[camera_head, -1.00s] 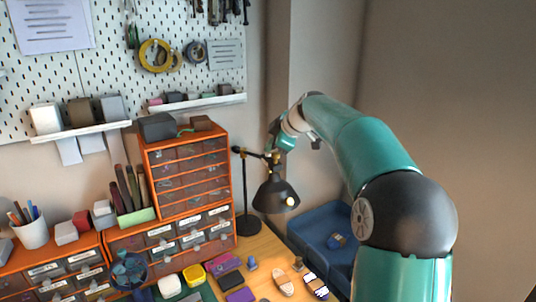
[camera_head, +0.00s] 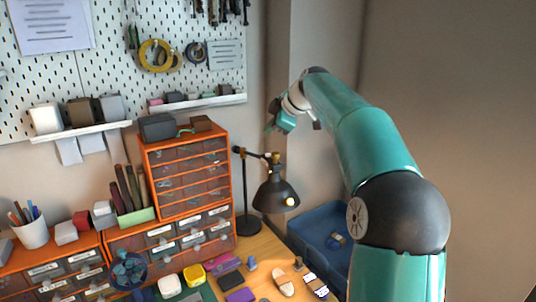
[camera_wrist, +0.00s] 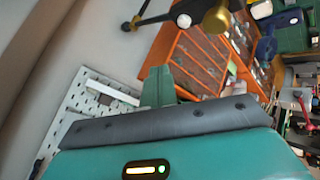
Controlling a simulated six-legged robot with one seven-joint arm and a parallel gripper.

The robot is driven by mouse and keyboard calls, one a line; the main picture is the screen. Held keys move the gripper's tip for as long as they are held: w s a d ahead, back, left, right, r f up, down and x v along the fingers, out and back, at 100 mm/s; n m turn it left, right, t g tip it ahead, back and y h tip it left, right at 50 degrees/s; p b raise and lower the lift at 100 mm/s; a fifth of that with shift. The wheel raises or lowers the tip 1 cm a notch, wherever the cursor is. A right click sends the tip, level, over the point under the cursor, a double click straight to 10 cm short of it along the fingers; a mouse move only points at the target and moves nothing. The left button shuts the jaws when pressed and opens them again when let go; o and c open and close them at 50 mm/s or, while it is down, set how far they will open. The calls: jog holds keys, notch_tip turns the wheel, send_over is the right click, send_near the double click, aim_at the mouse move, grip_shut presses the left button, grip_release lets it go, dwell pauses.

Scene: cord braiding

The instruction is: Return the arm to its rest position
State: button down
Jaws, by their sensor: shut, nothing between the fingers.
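My teal arm rises on the right in the head view and bends over toward the back wall. My gripper (camera_head: 270,129) is at its far end, high above the bench and left of the upper arm. It is small there, near the black lamp's upper joint and clear of the bench. In the wrist view my gripper (camera_wrist: 157,86) shows as a teal finger block, shut, with nothing held.
A black desk lamp (camera_head: 275,194) stands below my gripper, beside an orange drawer cabinet (camera_head: 232,175). A blue bin (camera_head: 312,222) sits behind the arm's base side. Small items lie on the wooden bench (camera_head: 258,248). A pegboard (camera_head: 110,60) covers the back wall.

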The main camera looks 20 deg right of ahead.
jog(key=shift+r, duration=0.4)
jog(key=s+a+f+m+g+h, duration=0.1)
jog(key=s+a+f+m, duration=0.15)
jog(key=s+a, duration=0.5)
jog(key=s+a+f+m+g+h, duration=0.1)
jog(key=s+a+m, duration=0.3)
jog(key=s, duration=0.6)
jog(key=s+a+f+m, duration=0.1)
jog(key=s+f+m, duration=0.1)
jog(key=s+f, duration=0.2)
jog(key=s+a+f+m+h, duration=0.1)
jog(key=s+f, duration=0.4)
jog(key=s, duration=0.6)
jog(key=s+a+f+m, duration=0.1)
jog(key=s+f+m, duration=0.3)
jog(key=s, duration=0.4)
jog(key=shift+s+a+f+g+h, duration=0.2)
jog(key=shift+f+g+h, duration=0.15)
jog(key=shift+f, duration=0.4)
